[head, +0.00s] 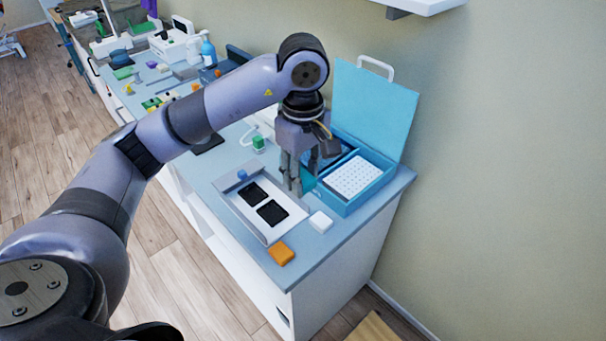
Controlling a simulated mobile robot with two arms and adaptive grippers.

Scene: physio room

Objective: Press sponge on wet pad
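A white tray (249,226) lies on the blue-grey counter top and holds two black pads, one at the back (252,192) and one at the front (272,213). I cannot tell by sight which is wet. An orange block (281,253), possibly the sponge, lies on the counter off the tray's front corner. A small white block (320,222) lies right of the tray. My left gripper (293,188) points down beside the tray's right edge, in front of the blue case. Its fingers look close together, and I cannot see whether anything is between them. My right gripper is out of view.
An open blue case (342,207) with a raised lid (372,105) and a white dotted insert (353,176) stands at the back right, near the wall. A blue ball (242,174) sits at the tray's far end. Bottles and small items crowd the counter further left.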

